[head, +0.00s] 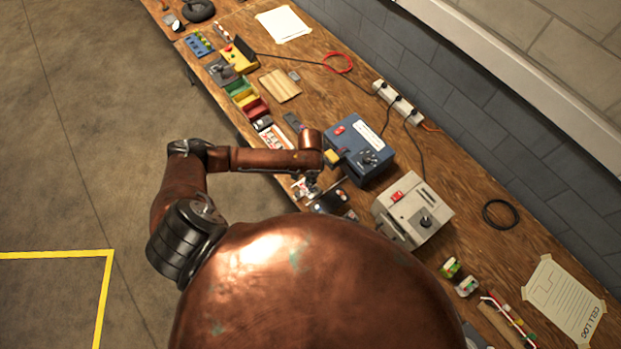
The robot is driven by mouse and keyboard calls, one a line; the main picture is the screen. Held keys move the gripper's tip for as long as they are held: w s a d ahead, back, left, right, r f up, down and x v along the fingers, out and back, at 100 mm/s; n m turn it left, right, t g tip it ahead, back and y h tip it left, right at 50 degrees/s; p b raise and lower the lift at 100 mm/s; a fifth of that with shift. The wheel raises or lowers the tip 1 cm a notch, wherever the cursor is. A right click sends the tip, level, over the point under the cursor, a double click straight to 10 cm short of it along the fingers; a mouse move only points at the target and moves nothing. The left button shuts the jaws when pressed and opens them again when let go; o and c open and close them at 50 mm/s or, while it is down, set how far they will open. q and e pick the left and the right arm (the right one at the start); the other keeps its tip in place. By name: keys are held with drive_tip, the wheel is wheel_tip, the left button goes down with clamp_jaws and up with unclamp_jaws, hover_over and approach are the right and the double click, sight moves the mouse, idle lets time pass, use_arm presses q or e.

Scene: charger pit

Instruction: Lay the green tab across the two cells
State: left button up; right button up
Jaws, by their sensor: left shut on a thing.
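My left gripper (315,190) is over the bench's near edge, in front of the blue box. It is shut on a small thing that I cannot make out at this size. Small red, white and dark items lie close around it, partly hidden by my arm. I cannot pick out the green tab or the two cells for certain. Two small blocks, a green one (450,266) and a pale one with some green (467,286), stand at the lower right. My right gripper is not in view.
The wooden bench (480,245) runs diagonally along a grey wall. A black cable coil (500,214) lies at right.

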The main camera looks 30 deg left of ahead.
use_arm(q)
drive_tip(key=shift+f, duration=0.15)
idle(0.4)
drive_tip(key=shift+f, duration=0.2)
drive_tip(key=o, duration=0.8)
drive_tip(key=shift+o, duration=0.2)
drive_tip(key=shift+r+p, duration=0.1)
drive_tip(key=shift+p, duration=0.2)
drive_tip(key=shift+r+p, duration=0.55)
drive_tip(key=shift+p, duration=0.1)
drive_tip(key=shift+r+p, duration=2.9)
drive_tip(key=shift+p, duration=0.65)
